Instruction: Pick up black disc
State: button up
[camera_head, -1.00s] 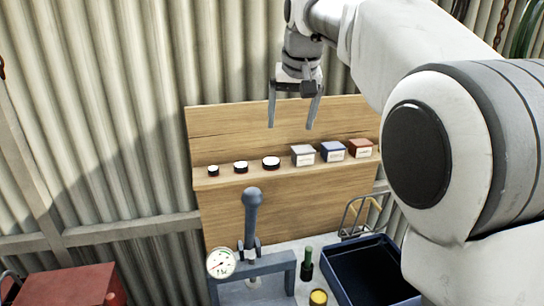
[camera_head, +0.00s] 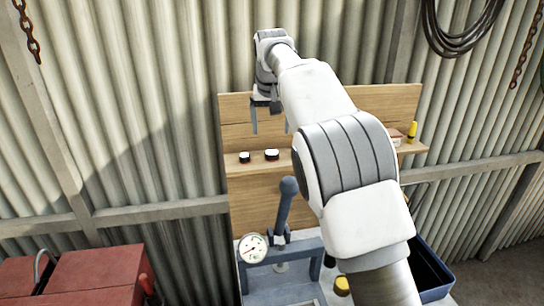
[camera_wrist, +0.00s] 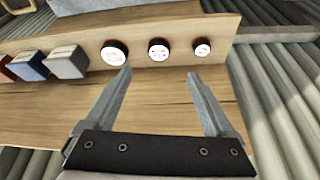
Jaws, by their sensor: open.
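Three short black discs with white tops stand in a row on the wooden shelf. In the wrist view they are a larger disc (camera_wrist: 115,53), a middle disc (camera_wrist: 158,49) and a smaller disc (camera_wrist: 202,47). In the head view two show, a left one (camera_head: 244,157) and a right one (camera_head: 271,155); my arm hides the other. My gripper (camera_head: 270,130) is open and empty above the shelf. In the wrist view my gripper (camera_wrist: 160,72) has its fingertips short of the row, with the middle disc between their lines. No contact shows.
Grey (camera_wrist: 67,64), blue (camera_wrist: 30,66) and red boxes sit beside the larger disc. The wooden backboard (camera_head: 236,115) rises behind the shelf. A press lever (camera_head: 285,205) and gauge (camera_head: 252,248) stand below. A yellow-topped item (camera_head: 412,131) is at the shelf's right end.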

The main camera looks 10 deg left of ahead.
aim_at(272, 152)
jog(key=p+x, duration=0.1)
jog(key=x, duration=0.8)
jog(key=shift+w+d+f, duration=0.1)
jog(key=shift+d+f, duration=0.05)
jog(key=shift+f, duration=0.25)
jog(key=c, duration=1.4)
grip_shut()
jog(key=shift+r, duration=0.15)
